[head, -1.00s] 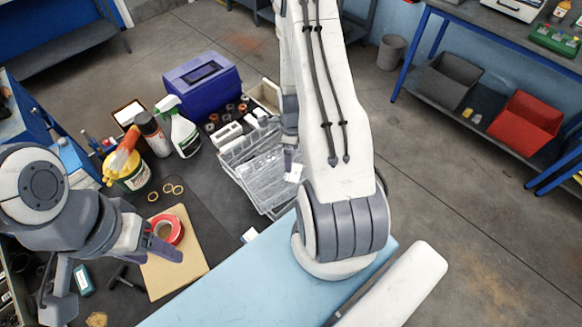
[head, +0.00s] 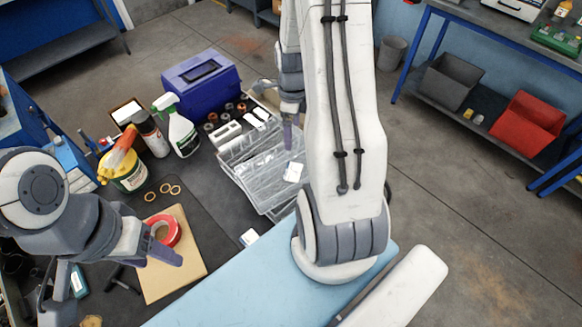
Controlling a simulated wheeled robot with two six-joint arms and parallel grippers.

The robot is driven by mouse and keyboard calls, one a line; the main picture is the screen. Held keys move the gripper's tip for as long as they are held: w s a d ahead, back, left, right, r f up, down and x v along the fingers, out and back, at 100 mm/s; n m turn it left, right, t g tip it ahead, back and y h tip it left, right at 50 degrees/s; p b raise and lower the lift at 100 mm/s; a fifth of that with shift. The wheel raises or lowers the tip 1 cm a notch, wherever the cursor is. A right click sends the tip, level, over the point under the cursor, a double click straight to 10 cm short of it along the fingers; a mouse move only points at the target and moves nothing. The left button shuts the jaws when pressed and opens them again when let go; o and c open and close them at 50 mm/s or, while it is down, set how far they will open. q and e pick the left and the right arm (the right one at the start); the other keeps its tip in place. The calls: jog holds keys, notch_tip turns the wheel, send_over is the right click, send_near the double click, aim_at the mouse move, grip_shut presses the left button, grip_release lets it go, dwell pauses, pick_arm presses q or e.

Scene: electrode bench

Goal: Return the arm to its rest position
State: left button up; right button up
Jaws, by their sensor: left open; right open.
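My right arm rises through the middle of the head view, and its gripper (head: 288,136) hangs above the right side of a clear divided tray (head: 240,172). The arm hides part of that gripper; it is open, with nothing seen in it. A small white piece (head: 293,172) lies in the tray just below its fingertips, apart from them. My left gripper (head: 163,254) is open and empty at the lower left, over a brown board (head: 182,277) and beside a red tape roll (head: 170,236).
Copper-coloured rings (head: 165,188) lie on the dark mat. The pale blue surface (head: 215,296) in front is mostly clear.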

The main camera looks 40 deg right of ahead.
dwell(0.4)
jog(key=s+a+r+n+b, duration=0.1)
jog(key=a+r+n+b, duration=0.15)
jog(key=a+n, duration=0.7)
jog(key=s+a+r+n+b, duration=0.1)
jog(key=a+r+n, duration=0.3)
jog(key=a+n, duration=0.55)
pick_arm(q)
notch_tip(320, 180, down, 5)
jog(key=shift+f+b, duration=0.1)
jog(key=shift+b, duration=0.75)
pick_arm(e)
jog(key=s+a+r+n+y, duration=0.1)
jog(key=s+a+r+n, duration=0.2)
jog(key=s+a+n, duration=0.9)
jog(key=s+n, duration=0.2)
jog(key=n, duration=0.3)
jog(key=shift+s, duration=0.2)
pick_arm(q)
jog(key=shift+c, duration=0.3)
pick_arm(e)
jog(key=shift+r, duration=0.1)
jog(key=shift+c, duration=0.3)
